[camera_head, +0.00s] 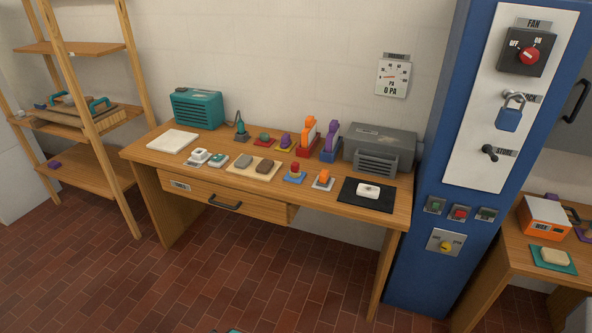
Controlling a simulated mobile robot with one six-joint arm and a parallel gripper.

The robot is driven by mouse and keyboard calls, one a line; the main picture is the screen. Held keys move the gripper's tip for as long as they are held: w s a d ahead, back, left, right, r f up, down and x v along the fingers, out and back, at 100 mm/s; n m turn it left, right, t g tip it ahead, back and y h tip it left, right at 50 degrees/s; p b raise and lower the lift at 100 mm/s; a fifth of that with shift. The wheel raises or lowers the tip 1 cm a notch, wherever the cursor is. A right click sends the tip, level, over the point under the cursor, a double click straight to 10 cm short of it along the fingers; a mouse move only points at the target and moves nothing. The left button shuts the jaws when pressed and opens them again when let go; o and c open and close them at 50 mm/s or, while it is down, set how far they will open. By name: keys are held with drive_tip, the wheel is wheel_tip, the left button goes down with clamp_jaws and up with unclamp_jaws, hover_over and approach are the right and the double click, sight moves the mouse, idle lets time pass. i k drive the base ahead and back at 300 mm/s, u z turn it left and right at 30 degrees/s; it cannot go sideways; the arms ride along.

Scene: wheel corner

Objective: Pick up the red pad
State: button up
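On the wooden workbench, a small flat red pad (261,143) lies toward the back, left of centre. A dark green rounded item (265,137) sits on it and covers much of it. A yellow pad (280,147) with a purple item (286,139) on it is just to its right. A red holder (304,151) with an orange upright piece (308,129) stands farther right.
A teal box (197,108), a white slab (172,141) and a grey machine (380,149) stand on the bench. Small blocks line its front. A wooden shelf (88,48) is at left, a blue cabinet (407,265) at right. The brick floor (240,275) in front is mostly clear.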

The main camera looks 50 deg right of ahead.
sight(295, 172)
drive_tip(key=u, duration=0.05)
drive_tip(key=i, duration=1)
drive_tip(key=z, duration=0.05)
